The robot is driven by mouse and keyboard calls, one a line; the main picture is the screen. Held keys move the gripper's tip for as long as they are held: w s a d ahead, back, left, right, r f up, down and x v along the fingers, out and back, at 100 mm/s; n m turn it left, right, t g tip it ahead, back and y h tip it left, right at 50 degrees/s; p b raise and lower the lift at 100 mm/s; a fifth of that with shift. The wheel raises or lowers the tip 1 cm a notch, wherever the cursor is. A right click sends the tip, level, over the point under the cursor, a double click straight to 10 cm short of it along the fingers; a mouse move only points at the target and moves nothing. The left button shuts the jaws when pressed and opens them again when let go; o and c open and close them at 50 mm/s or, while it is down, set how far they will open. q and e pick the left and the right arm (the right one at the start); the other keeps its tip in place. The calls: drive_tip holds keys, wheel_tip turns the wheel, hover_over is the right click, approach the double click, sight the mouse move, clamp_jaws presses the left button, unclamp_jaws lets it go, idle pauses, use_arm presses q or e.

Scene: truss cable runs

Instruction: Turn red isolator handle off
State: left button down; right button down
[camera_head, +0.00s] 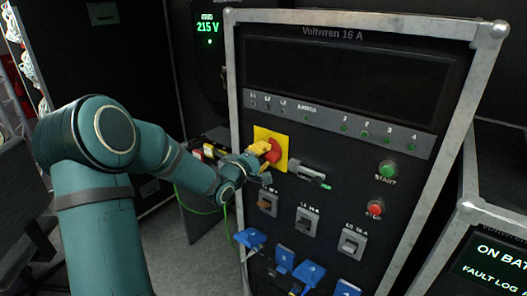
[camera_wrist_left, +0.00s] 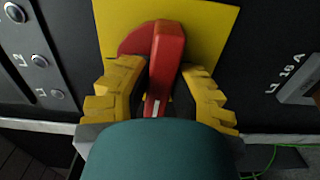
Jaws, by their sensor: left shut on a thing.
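The red isolator handle (camera_head: 273,152) sits on a yellow plate (camera_head: 279,137) on the front of the black power cabinet. In the left wrist view the red handle (camera_wrist_left: 166,60) stands out from the yellow plate (camera_wrist_left: 205,25), its bar running up and down the picture. My left gripper (camera_head: 258,152) is at the handle. Its yellow fingers (camera_wrist_left: 160,95) lie on both sides of the handle's bar and are shut on it. The near end of the handle is partly hidden by the gripper body. My right gripper is not in view.
A small latch-like part (camera_head: 308,174) is right of the yellow plate. Breaker switches (camera_head: 306,221) and blue sockets (camera_head: 285,260) sit below. A green START button (camera_head: 388,169) and a red button (camera_head: 375,208) are at the right. A green cable (camera_head: 196,208) hangs left of the cabinet.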

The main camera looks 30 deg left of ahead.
use_arm(q)
drive_tip(key=shift+r+n, duration=0.1)
drive_tip(key=shift+n, duration=0.2)
idle(0.4)
drive_tip(key=c, duration=0.8)
unclamp_jaws()
drive_tip(key=shift+w, duration=0.1)
drive_tip(key=s, duration=0.8)
drive_tip(key=s+a, duration=0.1)
drive_tip(key=s, duration=0.3)
